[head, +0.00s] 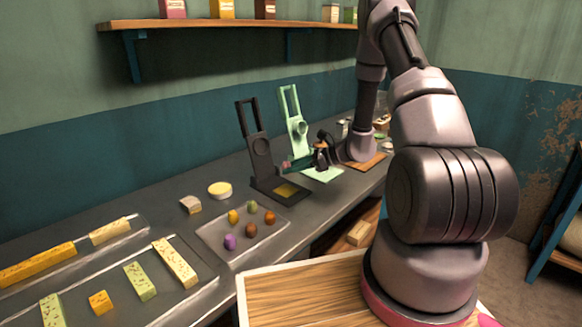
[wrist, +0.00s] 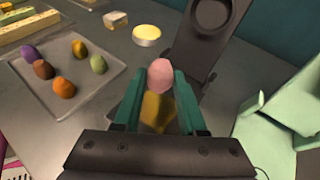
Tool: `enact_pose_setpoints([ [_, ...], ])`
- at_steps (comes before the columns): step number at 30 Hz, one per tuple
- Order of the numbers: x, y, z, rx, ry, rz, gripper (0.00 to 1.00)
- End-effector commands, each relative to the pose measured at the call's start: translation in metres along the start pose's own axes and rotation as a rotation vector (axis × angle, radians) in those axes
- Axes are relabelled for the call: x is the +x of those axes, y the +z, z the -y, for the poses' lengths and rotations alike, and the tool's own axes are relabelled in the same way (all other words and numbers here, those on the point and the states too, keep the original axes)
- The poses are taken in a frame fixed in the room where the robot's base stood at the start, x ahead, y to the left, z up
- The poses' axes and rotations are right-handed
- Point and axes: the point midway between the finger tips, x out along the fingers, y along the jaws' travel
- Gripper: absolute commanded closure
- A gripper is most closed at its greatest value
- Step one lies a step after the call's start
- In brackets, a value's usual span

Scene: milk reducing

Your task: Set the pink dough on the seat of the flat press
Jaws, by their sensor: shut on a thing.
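The pink dough (wrist: 160,75) is an egg-shaped lump between the green fingertips of my gripper (wrist: 159,84). My gripper is shut on it and holds it above the dark press. The dark press (head: 261,155) has a raised hinged plate with a round disc, and a base with a yellow square seat (head: 287,190). In the wrist view the yellow seat (wrist: 158,112) shows between the fingers, below the dough. A mint-green press (head: 297,125) stands to the right, also with its plate raised. I cannot tell from looks alone which press is the flat one.
A clear tray (head: 215,238) with several coloured dough lumps is left of the dark press. A round yellow-topped piece (head: 220,189) and a small block (head: 191,205) lie behind it. Long speckled bars fill trays at the left. A shelf (head: 220,25) hangs above.

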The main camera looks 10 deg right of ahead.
Motion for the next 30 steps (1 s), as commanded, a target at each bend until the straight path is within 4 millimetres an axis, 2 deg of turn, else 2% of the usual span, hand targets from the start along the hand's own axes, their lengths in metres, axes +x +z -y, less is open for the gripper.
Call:
enact_pose_setpoints([
  [5,0.003,-0.008,-0.001,0.001,0.002,0.0,1.0],
  [21,0.022,-0.053,-0.001,0.001,0.0,0.0,1.0],
  [30,0.025,-0.061,-0.001,0.0,0.0,0.0,1.0],
])
